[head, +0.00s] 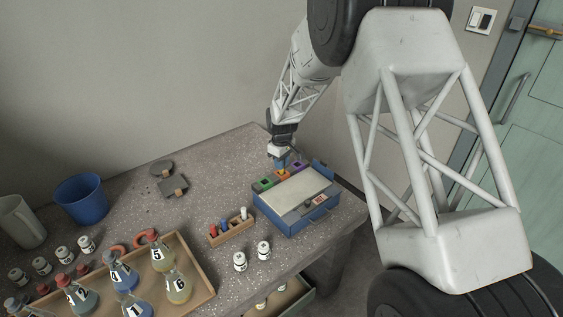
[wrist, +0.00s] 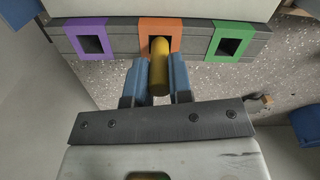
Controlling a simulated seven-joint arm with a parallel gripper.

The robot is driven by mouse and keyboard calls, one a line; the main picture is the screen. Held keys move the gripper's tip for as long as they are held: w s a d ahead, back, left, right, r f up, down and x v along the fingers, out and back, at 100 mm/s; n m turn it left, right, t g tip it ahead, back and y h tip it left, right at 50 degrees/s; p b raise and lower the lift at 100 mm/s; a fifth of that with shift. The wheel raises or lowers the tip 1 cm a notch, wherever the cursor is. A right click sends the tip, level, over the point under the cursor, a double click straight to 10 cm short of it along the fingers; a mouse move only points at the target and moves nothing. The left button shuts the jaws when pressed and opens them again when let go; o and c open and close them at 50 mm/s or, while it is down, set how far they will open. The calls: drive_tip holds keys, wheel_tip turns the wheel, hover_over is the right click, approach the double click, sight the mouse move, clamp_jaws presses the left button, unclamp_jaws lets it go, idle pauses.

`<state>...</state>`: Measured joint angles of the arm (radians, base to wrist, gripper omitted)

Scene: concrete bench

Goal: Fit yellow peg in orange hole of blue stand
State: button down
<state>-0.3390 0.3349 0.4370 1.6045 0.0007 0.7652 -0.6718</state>
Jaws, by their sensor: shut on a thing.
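My gripper (wrist: 160,62) is shut on the yellow peg (wrist: 159,76), which lies between its two blue fingers in the wrist view. The peg's far end overlaps the orange-framed hole (wrist: 145,26); I cannot tell whether it is inside or just above it. The orange frame is the middle one of three on a grey strip, between a purple frame (wrist: 75,32) and a green frame (wrist: 246,32). In the head view, my gripper (head: 281,164) is over this row at the back of the blue stand (head: 290,228), and the peg is small there.
A small wooden rack (head: 232,232) with coloured pegs stands left of the stand. White bottles (head: 240,262) stand in front. A wooden tray (head: 204,301) of numbered flasks is at the lower left. A blue cup (head: 82,200) stands farther left. The bench's right edge is close to the stand.

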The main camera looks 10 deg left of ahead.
drive_tip(key=shift+f, duration=1)
idle(0.5)
drive_tip(key=c, duration=0.9)
unclamp_jaws()
drive_tip(key=shift+c, duration=0.2)
drive_tip(key=shift+r, duration=0.1)
drive_tip(key=shift+r, duration=3.85)
